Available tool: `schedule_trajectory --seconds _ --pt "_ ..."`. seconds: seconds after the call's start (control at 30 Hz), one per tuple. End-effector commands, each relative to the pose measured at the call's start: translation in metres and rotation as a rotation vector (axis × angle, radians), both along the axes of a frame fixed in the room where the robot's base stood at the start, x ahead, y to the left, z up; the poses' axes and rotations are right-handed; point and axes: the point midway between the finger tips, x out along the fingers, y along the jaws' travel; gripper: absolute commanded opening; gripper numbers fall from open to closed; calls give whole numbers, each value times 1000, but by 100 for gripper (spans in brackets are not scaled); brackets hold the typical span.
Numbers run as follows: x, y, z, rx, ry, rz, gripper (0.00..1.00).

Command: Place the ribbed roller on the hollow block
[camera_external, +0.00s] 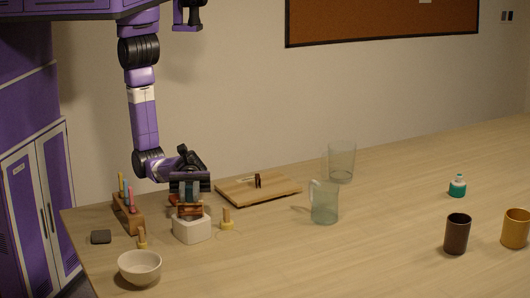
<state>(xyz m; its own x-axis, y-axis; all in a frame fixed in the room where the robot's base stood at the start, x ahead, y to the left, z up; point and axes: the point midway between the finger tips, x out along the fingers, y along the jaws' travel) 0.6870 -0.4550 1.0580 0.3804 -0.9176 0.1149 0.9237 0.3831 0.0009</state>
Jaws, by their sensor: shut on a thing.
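My gripper (190,202) points down at the left of the table, directly over the hollow block. It is shut on a small reddish-brown piece, which appears to be the ribbed roller (190,210). The jaws partly cover it, and its ribs are too small to make out. The hollow block (192,229) is a pale, rounded block standing on the table. The roller is at the block's top; I cannot tell whether it touches the block or hangs just above it. The block's opening is not clearly visible.
A wooden rack (128,214) with coloured sticks, a dark grey block (101,237), a white bowl (140,267) and yellowish knobbed pieces (227,220) crowd the block. A wooden board (275,194), clear glass vessels (325,203) and cups (457,234) stand to the right.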

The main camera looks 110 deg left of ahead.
Motion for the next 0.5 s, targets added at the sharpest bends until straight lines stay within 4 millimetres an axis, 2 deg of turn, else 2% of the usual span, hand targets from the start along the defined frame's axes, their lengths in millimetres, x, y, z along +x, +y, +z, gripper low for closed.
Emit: schedule_trajectory --seconds 0.5 --pt "0 0 -17 8 4 0 0"
